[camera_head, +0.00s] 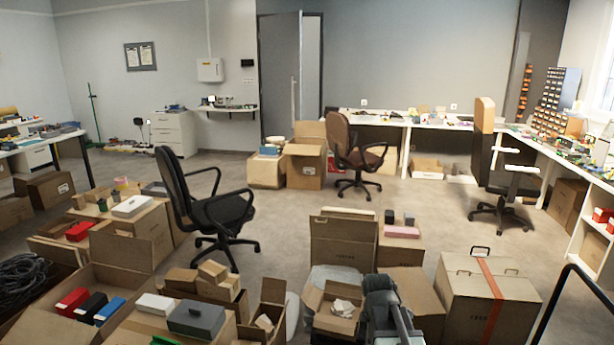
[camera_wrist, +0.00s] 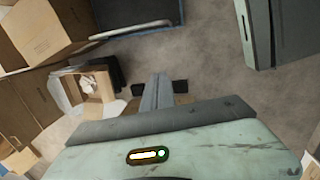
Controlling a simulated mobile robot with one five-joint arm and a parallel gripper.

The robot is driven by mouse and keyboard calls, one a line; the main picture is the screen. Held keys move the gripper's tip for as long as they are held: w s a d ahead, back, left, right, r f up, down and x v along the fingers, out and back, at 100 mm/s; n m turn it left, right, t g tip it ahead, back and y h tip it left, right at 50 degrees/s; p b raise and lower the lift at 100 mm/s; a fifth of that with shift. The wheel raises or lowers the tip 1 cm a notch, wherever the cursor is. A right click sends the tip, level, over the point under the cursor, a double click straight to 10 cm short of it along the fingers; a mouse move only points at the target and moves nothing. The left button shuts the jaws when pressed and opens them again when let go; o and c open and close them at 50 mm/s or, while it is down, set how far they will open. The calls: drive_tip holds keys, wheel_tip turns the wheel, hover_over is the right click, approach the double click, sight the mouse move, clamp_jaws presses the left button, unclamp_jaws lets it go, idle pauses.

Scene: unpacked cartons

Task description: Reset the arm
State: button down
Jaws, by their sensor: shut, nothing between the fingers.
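My gripper (camera_wrist: 159,80) shows in the wrist view as a narrow pair of grey fingers pressed together, with nothing between them. It points out over the floor and cartons. My arm (camera_head: 385,312) shows at the bottom of the head view, right of centre, folded low among open cartons. The gripper's fingertips cannot be made out in the head view. An open carton with crumpled white paper (camera_head: 340,305) stands just left of the arm; a similar carton (camera_wrist: 92,92) is left of the fingers in the wrist view.
A taped carton (camera_head: 487,299) stands right of the arm, and a tall carton (camera_head: 343,243) behind it. Several open cartons crowd the lower left. A black office chair (camera_head: 215,205) is at left centre. Bare floor (camera_head: 300,215) lies in the middle.

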drive_tip(key=s+a+m+g+y, duration=0.15)
drive_tip(key=s+a+m, duration=0.55)
drive_tip(key=m, duration=0.8)
wheel_tip(320, 180, up, 14)
drive_tip(key=d+p, duration=0.1)
drive_tip(key=p, duration=1.2)
drive_tip(key=shift+s+f+m+p, duration=0.25)
drive_tip(key=shift+s+m+p, duration=0.15)
drive_tip(key=shift+s, duration=0.05)
drive_tip(key=shift+d+f, duration=0.1)
drive_tip(key=shift+d, duration=0.1)
